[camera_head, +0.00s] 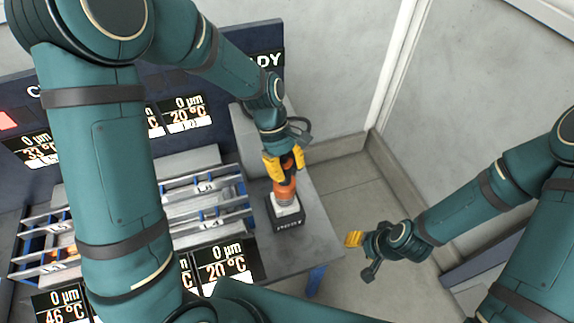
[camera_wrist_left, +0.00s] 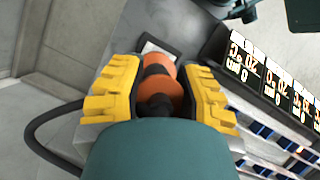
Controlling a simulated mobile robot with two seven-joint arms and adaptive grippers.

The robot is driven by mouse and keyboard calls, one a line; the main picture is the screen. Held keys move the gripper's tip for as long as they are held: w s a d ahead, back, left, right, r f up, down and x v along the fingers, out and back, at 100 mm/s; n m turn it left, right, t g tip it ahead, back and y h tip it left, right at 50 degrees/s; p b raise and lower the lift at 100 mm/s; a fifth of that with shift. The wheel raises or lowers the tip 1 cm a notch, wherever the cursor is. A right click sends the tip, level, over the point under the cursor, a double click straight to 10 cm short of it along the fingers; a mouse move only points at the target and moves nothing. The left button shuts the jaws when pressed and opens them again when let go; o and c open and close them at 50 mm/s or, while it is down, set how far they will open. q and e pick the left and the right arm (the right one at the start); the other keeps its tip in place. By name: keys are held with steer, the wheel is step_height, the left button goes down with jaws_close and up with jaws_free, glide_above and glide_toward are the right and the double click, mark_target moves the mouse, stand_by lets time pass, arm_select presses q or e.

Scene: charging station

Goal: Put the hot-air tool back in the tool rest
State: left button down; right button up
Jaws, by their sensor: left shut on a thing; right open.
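The orange and black hot-air tool (camera_head: 285,188) is upright between the yellow fingers of my left gripper (camera_head: 284,166), which is shut on it. Its lower end is at the tool rest (camera_head: 290,217), a dark block with a pale top at the table's right end. I cannot tell whether the tool is fully seated. In the left wrist view the tool (camera_wrist_left: 160,88) sits between both fingers (camera_wrist_left: 158,95), and part of the rest (camera_wrist_left: 152,46) shows beyond it. My right gripper (camera_head: 362,244) is open and empty, out over the floor at the right.
The grey table (camera_head: 318,236) holds a blue-edged rack with several slots (camera_head: 205,200) left of the rest. Display panels with temperatures (camera_head: 228,265) stand before and behind the rack. Walls close off the back and right; floor is free right of the table.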

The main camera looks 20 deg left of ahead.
arm_select(q)
steer(key=c, duration=0.7)
jaws_free()
steer(key=shift+o, duration=0.2)
steer(key=v, duration=1.2)
steer(key=shift+r, duration=0.1)
steer(key=shift+s, duration=0.1)
